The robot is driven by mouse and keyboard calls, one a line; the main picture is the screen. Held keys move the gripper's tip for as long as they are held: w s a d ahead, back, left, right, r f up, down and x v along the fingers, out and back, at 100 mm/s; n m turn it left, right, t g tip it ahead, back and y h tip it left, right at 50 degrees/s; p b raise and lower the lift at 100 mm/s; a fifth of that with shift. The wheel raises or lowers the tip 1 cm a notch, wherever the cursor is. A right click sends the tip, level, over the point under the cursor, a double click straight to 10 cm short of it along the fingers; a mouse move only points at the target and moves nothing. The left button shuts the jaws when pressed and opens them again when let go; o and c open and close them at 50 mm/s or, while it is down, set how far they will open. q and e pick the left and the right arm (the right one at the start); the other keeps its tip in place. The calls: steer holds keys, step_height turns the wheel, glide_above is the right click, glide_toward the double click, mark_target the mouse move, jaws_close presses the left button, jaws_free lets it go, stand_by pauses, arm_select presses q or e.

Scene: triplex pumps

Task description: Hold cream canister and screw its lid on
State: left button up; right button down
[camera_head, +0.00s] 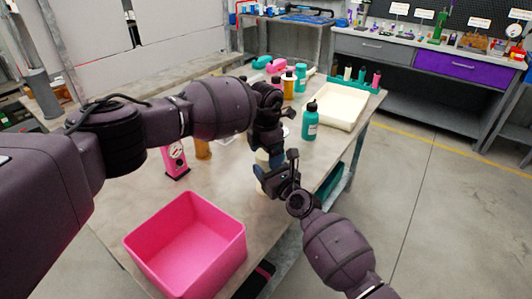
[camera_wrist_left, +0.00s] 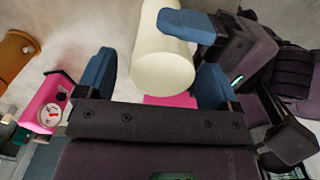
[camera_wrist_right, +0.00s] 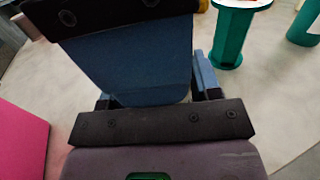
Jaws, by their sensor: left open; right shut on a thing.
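The cream canister (camera_wrist_left: 163,62) shows in the left wrist view as a smooth pale cylinder. In the head view only a pale sliver of the cream canister (camera_head: 262,156) shows between my grippers. My right gripper (camera_head: 268,178) is shut on it; one blue finger (camera_wrist_left: 188,24) lies across its side in the left wrist view. My left gripper (camera_head: 268,138) is above it, and its open blue fingers (camera_wrist_left: 155,62) are on either side of the canister with gaps. I cannot make out a separate lid. The right wrist view shows mostly my own blue finger, with the canister hidden.
A pink bin (camera_head: 186,243) stands on the table's near left. A pink scale with a dial (camera_head: 175,160) and an orange jar (camera_head: 203,148) are left of my grippers. A teal bottle (camera_head: 310,121) and a cream tray (camera_head: 330,106) stand to the right, with several bottles behind.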

arm_select(q)
steer(key=shift+s+d, duration=0.1)
arm_select(e)
steer(key=shift+f, duration=0.1)
arm_select(q)
step_height(320, 180, up, 12)
stand_by(0.4)
arm_select(e)
steer(key=shift+c, duration=1.2)
jaws_free()
steer(key=p+v, duration=0.1)
steer(key=v, duration=0.8)
steer(key=shift+p, duration=0.35)
arm_select(q)
steer(key=shift+s+r, duration=0.15)
steer(key=shift+r, duration=1.95)
arm_select(e)
steer(key=shift+v, duration=0.95)
